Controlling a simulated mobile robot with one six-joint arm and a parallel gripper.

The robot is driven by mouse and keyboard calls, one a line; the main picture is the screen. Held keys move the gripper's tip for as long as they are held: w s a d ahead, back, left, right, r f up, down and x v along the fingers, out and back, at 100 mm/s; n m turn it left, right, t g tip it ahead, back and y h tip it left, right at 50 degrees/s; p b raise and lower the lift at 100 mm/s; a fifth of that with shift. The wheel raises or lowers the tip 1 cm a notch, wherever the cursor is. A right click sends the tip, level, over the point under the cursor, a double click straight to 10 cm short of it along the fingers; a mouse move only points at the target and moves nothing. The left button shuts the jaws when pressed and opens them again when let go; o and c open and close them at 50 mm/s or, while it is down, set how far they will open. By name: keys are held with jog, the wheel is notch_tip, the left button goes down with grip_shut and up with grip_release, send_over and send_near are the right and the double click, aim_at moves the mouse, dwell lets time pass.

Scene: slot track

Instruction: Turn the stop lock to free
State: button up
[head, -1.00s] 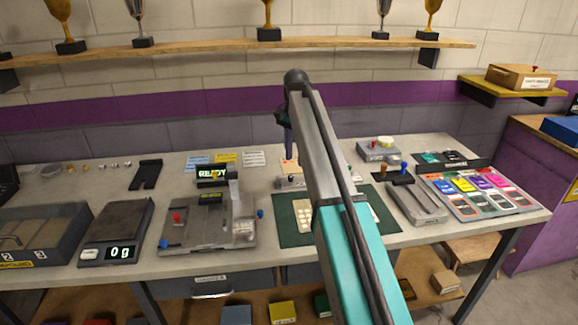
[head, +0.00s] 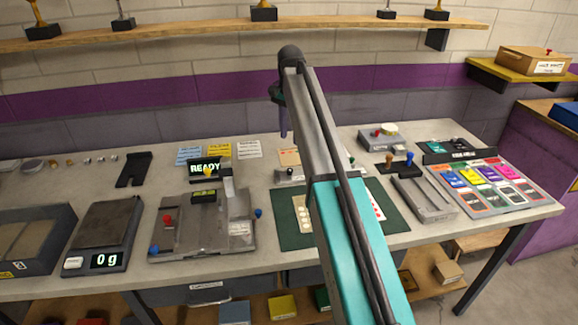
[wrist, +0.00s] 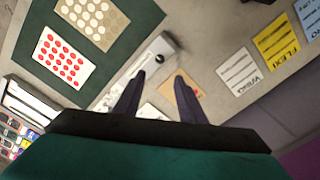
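A grey slotted fixture (head: 190,238) stands on the workbench, left of the middle in the head view. It carries a red knob (head: 168,219), a blue knob (head: 154,251) at its front left and another blue knob (head: 258,212) at its right. I cannot tell which part is the stop lock or how it is set. My gripper is mostly hidden behind my arm in the head view, where one purple finger (head: 284,120) shows. In the wrist view my gripper (wrist: 160,86) is open and empty, above the bench near a grey bar-shaped device (wrist: 138,72).
A READY display (head: 205,168) stands behind the fixture. A scale (head: 103,235) reading 0 g is at its left. A green mat (head: 286,208) with dotted cards lies at its right. Several label cards (head: 248,149) lie at the back. A shelf (head: 200,33) crosses the wall above.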

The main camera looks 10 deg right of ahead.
aim_at(290, 170)
jog(key=shift+f, duration=0.2)
jog(key=shift+s+f+p, duration=0.1)
jog(key=shift+f+p, duration=1.15)
jog(key=shift+f, duration=5.45)
grip_shut()
